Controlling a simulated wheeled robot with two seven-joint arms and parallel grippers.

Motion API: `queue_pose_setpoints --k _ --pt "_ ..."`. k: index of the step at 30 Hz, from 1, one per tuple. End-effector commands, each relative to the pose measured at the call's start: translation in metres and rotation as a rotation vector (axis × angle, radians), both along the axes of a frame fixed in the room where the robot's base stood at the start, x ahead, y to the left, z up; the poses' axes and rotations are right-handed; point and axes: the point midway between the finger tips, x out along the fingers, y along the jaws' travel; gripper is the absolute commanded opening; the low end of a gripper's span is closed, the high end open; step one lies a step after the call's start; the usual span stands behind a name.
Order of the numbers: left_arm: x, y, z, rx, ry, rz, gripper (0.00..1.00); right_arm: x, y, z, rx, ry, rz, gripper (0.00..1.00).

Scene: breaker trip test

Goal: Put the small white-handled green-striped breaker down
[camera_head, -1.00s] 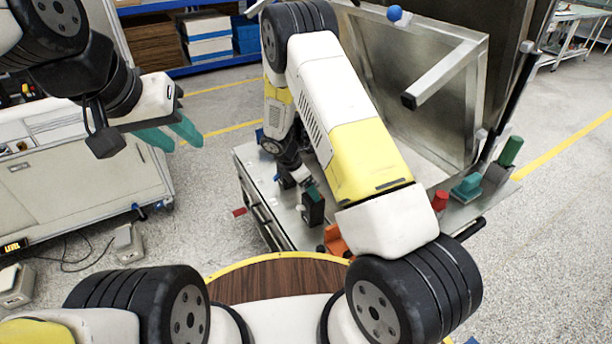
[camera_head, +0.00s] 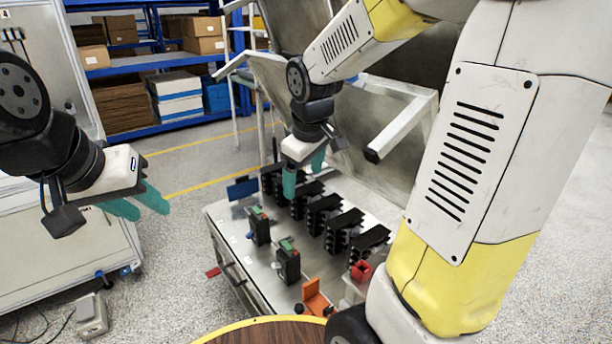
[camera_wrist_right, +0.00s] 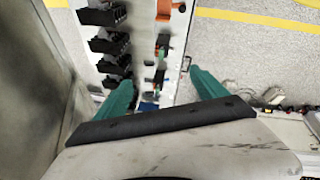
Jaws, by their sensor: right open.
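Two small black breakers with green on top stand upright on the metal bench top, the farther one (camera_head: 259,227) and the nearer one (camera_head: 288,262). I cannot make out a white handle on either. They also show in the right wrist view, one (camera_wrist_right: 162,44) farther from the gripper and one (camera_wrist_right: 156,79) nearer. My right gripper (camera_head: 304,174) is open and empty, above the back of the bench, beyond both breakers and apart from them. Its spread teal fingers (camera_wrist_right: 163,90) frame the right wrist view. My left gripper (camera_head: 137,203) is open and empty, off the bench to the left.
A row of larger black breakers (camera_head: 323,214) stands along the bench's right side. An orange piece (camera_head: 315,298) and a red piece (camera_head: 361,272) sit at the near end. A blue piece (camera_head: 242,187) is at the far left. A metal panel (camera_head: 404,100) rises behind.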

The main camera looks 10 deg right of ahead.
Motion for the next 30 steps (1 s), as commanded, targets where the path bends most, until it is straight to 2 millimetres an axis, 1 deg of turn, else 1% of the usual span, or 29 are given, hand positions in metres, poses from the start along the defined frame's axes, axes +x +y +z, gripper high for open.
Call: queue_pose_setpoints --k 1,2,3,6,9,12,15,18,30 --pt "0.0 0.0 0.0 0.0 0.0 0.0 0.36 -0.018 -0.003 0.017 0.051 -0.032 -0.071 0.82" --pt "0.0 0.0 0.0 0.0 0.0 0.0 0.36 -0.029 -0.004 0.025 0.083 -0.044 -0.114 0.82" --pt "0.0 0.0 0.0 0.0 0.0 0.0 0.36 -0.044 -0.004 0.034 0.125 -0.06 -0.172 0.82" --pt "0.0 0.0 0.0 0.0 0.0 0.0 0.36 -0.078 -0.004 0.052 0.229 -0.098 -0.3 0.82" --pt "0.0 0.0 0.0 0.0 0.0 0.0 0.36 -0.108 -0.001 0.063 0.32 -0.127 -0.407 0.82" --pt "0.0 0.0 0.0 0.0 0.0 0.0 0.36 -0.129 0.002 0.068 0.389 -0.146 -0.483 0.82" --pt "0.0 0.0 0.0 0.0 0.0 0.0 0.36 -0.141 0.004 0.071 0.429 -0.155 -0.526 0.82" --pt "0.0 0.0 0.0 0.0 0.0 0.0 0.36 -0.146 0.005 0.071 0.447 -0.158 -0.546 0.82" --pt "0.0 0.0 0.0 0.0 0.0 0.0 0.36 -0.146 0.005 0.071 0.447 -0.159 -0.546 0.82"
